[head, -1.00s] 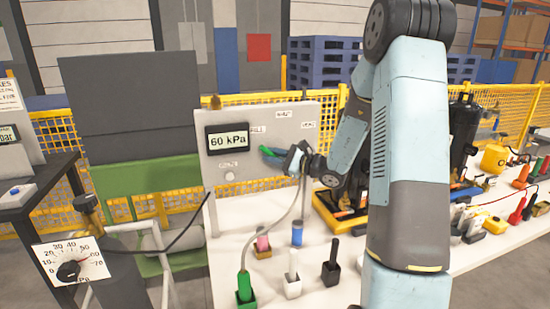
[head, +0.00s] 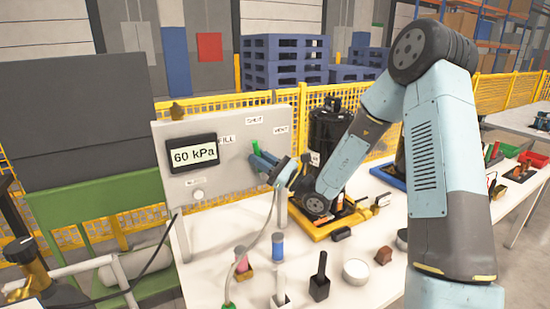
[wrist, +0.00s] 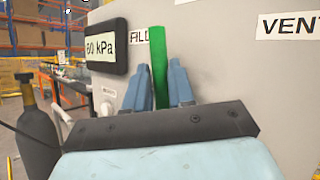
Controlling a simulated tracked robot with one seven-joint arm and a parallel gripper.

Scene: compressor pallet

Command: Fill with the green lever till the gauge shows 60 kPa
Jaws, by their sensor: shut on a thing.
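The grey panel (head: 226,178) carries a digital gauge (head: 193,153) that reads 60 kPa. The green lever (head: 255,146) on the panel stands nearly upright, toward the SHUT label (head: 254,121). The FILL label (head: 225,140) is to its left and the VENT label (head: 281,130) to its right. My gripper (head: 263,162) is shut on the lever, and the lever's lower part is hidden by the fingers. In the wrist view the green lever (wrist: 159,58) rises between my two blue fingers, with the gauge (wrist: 104,47) to the left.
A white knob (head: 198,195) sits under the gauge. A grey hose (head: 264,228) hangs in front of the panel. Small coloured blocks and a white bowl (head: 356,270) stand on the white table. A black tank (head: 328,137) stands behind my arm.

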